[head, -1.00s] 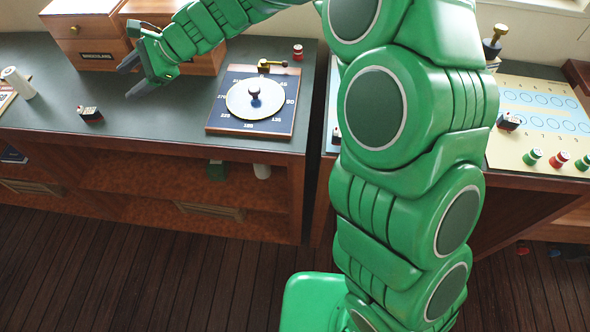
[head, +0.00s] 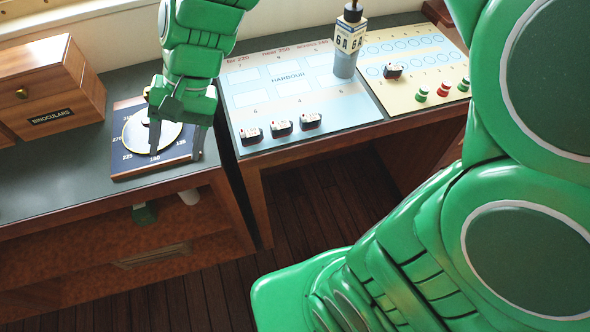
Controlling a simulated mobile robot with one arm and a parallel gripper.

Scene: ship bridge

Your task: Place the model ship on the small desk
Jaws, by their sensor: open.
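Small black-and-white block-like models, which look like model ships, stand in a row on the blue harbour chart: a left one (head: 251,135), a middle one (head: 282,127) and a right one (head: 311,121). Another such model (head: 392,72) stands on the yellow board to the right. My gripper (head: 177,142) points down in front of the dial board, its fingers apart, with nothing seen between them. It is left of the row of models. I cannot tell which surface is the small desk.
The dial board (head: 125,163) lies on the dark-topped counter (head: 60,180), beside a wooden binoculars box (head: 55,85). Green and red pegs stand on the yellow board (head: 415,45). A narrow gap separates the two counters.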

